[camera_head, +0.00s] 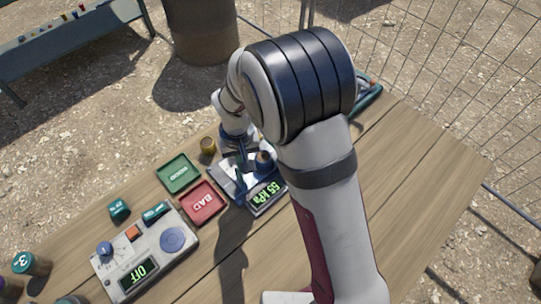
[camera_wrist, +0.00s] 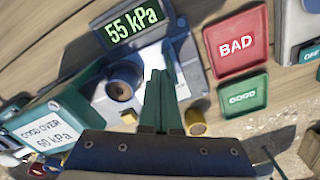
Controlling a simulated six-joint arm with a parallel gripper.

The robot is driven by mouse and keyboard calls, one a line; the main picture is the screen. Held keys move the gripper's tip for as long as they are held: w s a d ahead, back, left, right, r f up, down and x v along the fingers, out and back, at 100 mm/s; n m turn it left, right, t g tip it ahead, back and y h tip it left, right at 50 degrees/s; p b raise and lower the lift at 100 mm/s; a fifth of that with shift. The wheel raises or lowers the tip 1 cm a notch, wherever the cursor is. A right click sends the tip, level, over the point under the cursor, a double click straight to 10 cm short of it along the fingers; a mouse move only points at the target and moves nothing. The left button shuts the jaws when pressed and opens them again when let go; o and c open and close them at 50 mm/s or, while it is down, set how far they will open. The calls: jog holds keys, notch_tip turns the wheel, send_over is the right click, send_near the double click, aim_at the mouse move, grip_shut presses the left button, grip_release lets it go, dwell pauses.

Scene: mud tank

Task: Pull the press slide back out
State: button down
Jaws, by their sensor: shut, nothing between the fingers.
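The press (camera_head: 240,198) stands on the table, partly behind my arm, with a lit display (camera_head: 268,194) reading 55 kPa; the display also shows in the wrist view (camera_wrist: 132,25). In the wrist view a dark round cylinder (camera_wrist: 127,76) stands on the pale press plate. I cannot tell for certain which part is the slide. My gripper (camera_wrist: 159,76) has its green fingers together with nothing between them, over the press plate, right of the cylinder. In the head view my gripper (camera_head: 243,168) is low over the press; contact cannot be told.
A green GOOD tray (camera_head: 180,173) and red BAD tray (camera_head: 202,203) lie left of the press. A yellow cylinder (camera_head: 208,146) stands behind it. A control box (camera_head: 120,262) showing OFF is front left. A sign (camera_wrist: 47,127) reads GOOD OVER 60 kPa.

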jog(key=shift+s, duration=0.1)
jog(key=shift+s+a, duration=0.5)
jog(key=shift+a, duration=0.05)
jog(key=shift+s+a, duration=0.35)
jog(key=shift+a, duration=0.05)
jog(key=shift+w+d, duration=0.4)
jog(key=shift+d, duration=0.05)
jog(key=shift+r, duration=3.55)
jog(key=shift+d, duration=0.1)
